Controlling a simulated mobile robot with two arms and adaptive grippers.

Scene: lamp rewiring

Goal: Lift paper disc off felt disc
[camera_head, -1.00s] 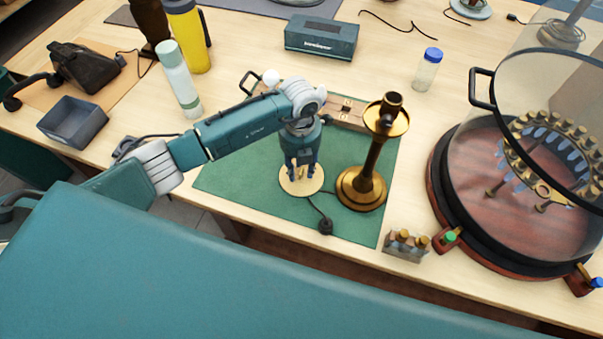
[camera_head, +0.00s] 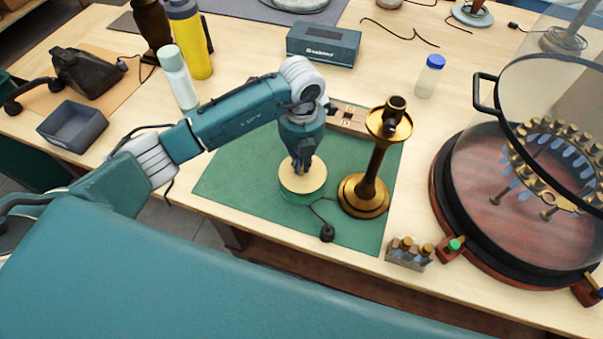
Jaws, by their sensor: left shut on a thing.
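The pale tan paper disc (camera_head: 303,185) hangs level from my left gripper (camera_head: 302,168), whose fingers are shut on it at its middle. Below its near edge shows a thin green rim of the felt disc (camera_head: 297,198), which lies on the green mat (camera_head: 240,177). The paper disc looks slightly raised over the felt disc; the size of the gap is hard to tell. It hides most of the felt disc. My right gripper is out of view.
A brass lamp stand (camera_head: 370,165) stands close to the right of the paper disc. A black cord runs to a small black piece (camera_head: 327,233) in front. A wooden block (camera_head: 348,118) lies behind, and a glass-lidded round case (camera_head: 470,215) stands at right.

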